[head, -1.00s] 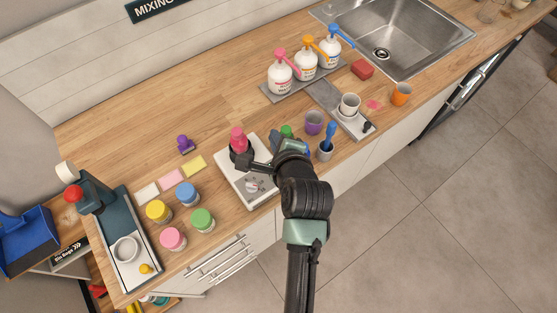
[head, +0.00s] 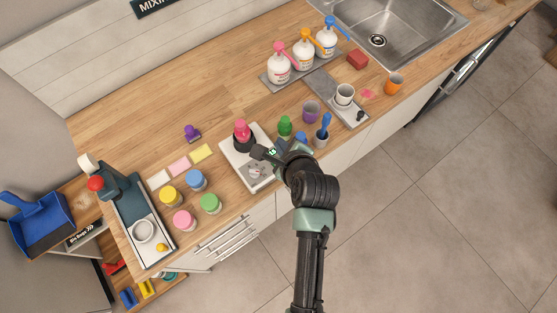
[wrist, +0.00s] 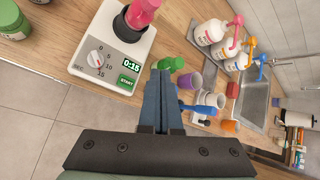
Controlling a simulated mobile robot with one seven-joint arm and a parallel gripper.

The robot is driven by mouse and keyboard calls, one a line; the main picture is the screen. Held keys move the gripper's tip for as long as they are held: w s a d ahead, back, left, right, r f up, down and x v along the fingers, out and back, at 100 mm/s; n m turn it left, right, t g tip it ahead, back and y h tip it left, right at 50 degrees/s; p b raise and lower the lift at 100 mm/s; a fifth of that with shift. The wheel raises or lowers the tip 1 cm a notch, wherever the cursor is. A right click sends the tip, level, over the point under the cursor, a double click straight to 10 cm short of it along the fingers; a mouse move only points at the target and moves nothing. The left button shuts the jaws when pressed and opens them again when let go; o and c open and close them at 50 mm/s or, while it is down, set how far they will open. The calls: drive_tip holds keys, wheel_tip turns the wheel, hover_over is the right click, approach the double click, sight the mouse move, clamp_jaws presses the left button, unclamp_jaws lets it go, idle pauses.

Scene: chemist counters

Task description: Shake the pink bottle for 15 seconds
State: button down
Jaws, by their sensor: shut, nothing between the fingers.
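The pink bottle (head: 241,130) stands upright in a dark round holder on a white shaker machine (head: 232,157) at the counter's front. In the wrist view the bottle (wrist: 143,12) shows at the top edge, cut off. The machine's face (wrist: 112,45) carries a round dial (wrist: 96,58), a display (wrist: 131,65) reading 0:15 and a green START button (wrist: 127,82). My gripper (head: 259,152) is shut and empty, just right of the dial and bottle in the head view. In the wrist view my gripper (wrist: 161,75) is to the right of the START button, apart from the bottle.
A green bottle (head: 285,125), a purple cup (head: 311,110) and a cup with a blue tool (head: 323,131) stand right of the machine. Several lidded jars (head: 196,180) stand left. Pump bottles (head: 279,70) and a sink (head: 400,30) lie behind.

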wheel_tip(320, 180, down, 7)
drive_tip(key=b, duration=0.7)
drive_tip(key=shift+f+b, duration=0.3)
drive_tip(key=shift+f, duration=0.55)
drive_tip(key=shift+f, duration=0.1)
idle(0.9)
drive_tip(key=shift+f, duration=0.3)
